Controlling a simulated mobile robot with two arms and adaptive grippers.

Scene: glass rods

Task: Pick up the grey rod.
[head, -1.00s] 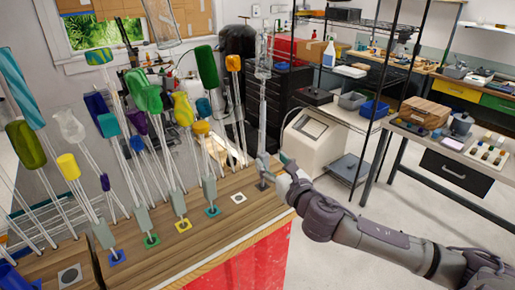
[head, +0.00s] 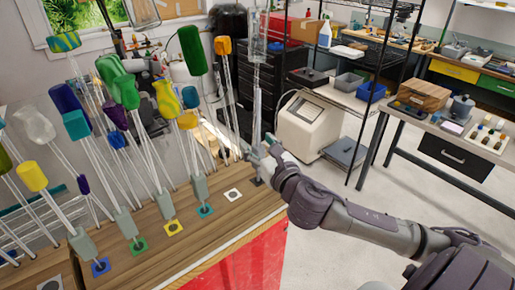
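A tall, translucent grey rod (head: 257,100) stands upright near the right corner of the wooden bench top, above a dark square pad (head: 256,182). My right gripper (head: 259,156) is at the lower part of this rod, just above the bench top. Its fingers are small and overlap the rod, so I cannot tell whether they are closed on it or only around or beside it. My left gripper is not in view.
Several coloured glass pieces on thin rods, such as a green one (head: 191,50) and a yellow one (head: 33,177), crowd the wooden bench (head: 185,213) left of the gripper. A white pad (head: 233,195) is bare. A shelf rack and a grey table (head: 460,135) stand at the right.

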